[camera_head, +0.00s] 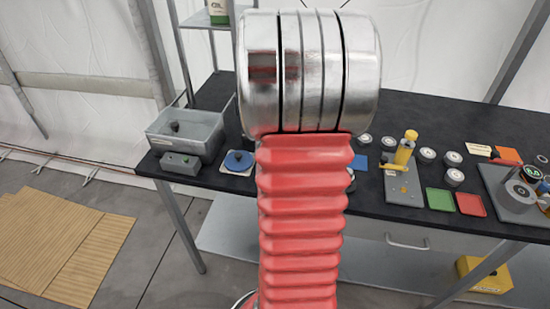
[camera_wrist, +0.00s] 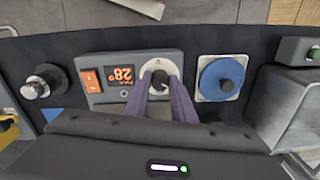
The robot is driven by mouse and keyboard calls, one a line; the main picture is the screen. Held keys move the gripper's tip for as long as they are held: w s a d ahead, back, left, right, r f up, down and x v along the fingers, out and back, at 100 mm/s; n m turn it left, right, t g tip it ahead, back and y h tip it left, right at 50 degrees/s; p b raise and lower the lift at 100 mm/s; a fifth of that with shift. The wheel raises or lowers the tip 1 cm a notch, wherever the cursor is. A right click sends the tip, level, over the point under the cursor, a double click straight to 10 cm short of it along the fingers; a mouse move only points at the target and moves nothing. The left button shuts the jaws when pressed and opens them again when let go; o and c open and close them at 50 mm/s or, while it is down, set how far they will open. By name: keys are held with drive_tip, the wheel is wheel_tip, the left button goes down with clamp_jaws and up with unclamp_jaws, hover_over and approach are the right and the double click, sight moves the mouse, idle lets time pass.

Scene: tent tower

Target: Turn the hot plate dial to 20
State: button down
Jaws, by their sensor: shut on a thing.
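The hot plate control box (camera_wrist: 107,96) is grey, in the middle of the wrist view. It carries an orange rocker switch (camera_wrist: 91,81) and a lit display (camera_wrist: 123,75) with orange digits that look like 28, though this view is turned about. The dial (camera_wrist: 160,78) has a round white face with a dark knob at its centre. My gripper (camera_wrist: 160,88) has its two purple fingers closed on the knob, partly hiding it. In the head view my arm covers the hot plate and gripper.
In the wrist view, a blue disc (camera_wrist: 222,78) on a white square sits close right of the dial. A metal tray (camera_wrist: 292,105) is farther right, and a dark knob (camera_wrist: 45,82) lies left.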

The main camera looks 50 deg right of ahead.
drive_tip(key=c, duration=1.5)
unclamp_jaws()
drive_tip(key=r, duration=1.3)
drive_tip(key=shift+s+r, duration=0.25)
drive_tip(key=shift+r, duration=0.15)
drive_tip(key=shift+d, duration=0.15)
